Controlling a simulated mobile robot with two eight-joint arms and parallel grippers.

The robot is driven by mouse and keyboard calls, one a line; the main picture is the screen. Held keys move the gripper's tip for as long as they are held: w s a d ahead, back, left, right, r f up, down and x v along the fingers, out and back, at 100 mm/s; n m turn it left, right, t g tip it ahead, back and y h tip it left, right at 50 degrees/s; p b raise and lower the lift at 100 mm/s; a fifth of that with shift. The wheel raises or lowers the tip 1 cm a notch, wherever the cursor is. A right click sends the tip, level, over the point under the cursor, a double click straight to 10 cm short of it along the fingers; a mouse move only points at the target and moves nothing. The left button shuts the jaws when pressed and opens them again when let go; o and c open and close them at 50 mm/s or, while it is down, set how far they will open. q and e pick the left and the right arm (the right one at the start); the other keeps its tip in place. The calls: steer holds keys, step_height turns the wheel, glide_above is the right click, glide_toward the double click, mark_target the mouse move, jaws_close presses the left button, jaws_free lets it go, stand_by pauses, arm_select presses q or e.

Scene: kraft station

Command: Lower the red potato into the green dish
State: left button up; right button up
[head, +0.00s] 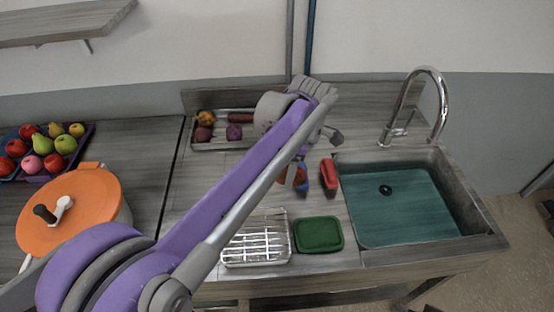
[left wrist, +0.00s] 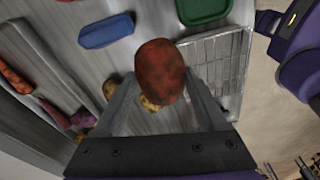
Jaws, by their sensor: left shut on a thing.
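The red potato (left wrist: 160,70) is between the fingers of my left gripper (left wrist: 165,105), which is shut on it. In the head view the potato (head: 301,174) is partly hidden by my left gripper, above the counter behind the green dish. The green dish (head: 320,234) sits on the counter near its front edge, left of the sink. It also shows at the top of the left wrist view (left wrist: 203,10), partly cut off and apart from the potato. My right gripper is in neither view.
A wire rack (head: 257,246) stands left of the dish. A red block (head: 329,173) and a blue block (left wrist: 106,31) lie behind the dish. A vegetable tray (head: 210,147) is at the back. The sink (head: 485,225) is on the right, an orange-lidded pot (head: 85,200) on the left.

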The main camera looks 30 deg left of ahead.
arm_select(q)
steer(key=s+d+f+b, duration=0.1)
steer(key=s+d+f, duration=0.1)
steer(key=d, duration=0.3)
steer(key=s+d+f+b, duration=0.2)
steer(key=d+f, duration=0.2)
steer(key=d, duration=0.2)
steer(key=shift+s+d, duration=0.3)
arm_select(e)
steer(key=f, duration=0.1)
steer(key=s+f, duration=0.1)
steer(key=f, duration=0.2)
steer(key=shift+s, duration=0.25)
arm_select(q)
steer(key=shift+f, duration=0.4)
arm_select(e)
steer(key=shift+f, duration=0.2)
arm_select(q)
steer(key=shift+f+b, duration=1.5)
steer(key=shift+f, duration=1)
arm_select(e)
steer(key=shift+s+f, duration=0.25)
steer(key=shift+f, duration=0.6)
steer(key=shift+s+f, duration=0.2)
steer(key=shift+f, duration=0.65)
arm_select(q)
steer(key=o, duration=1.4)
steer(key=shift+r, duration=0.1)
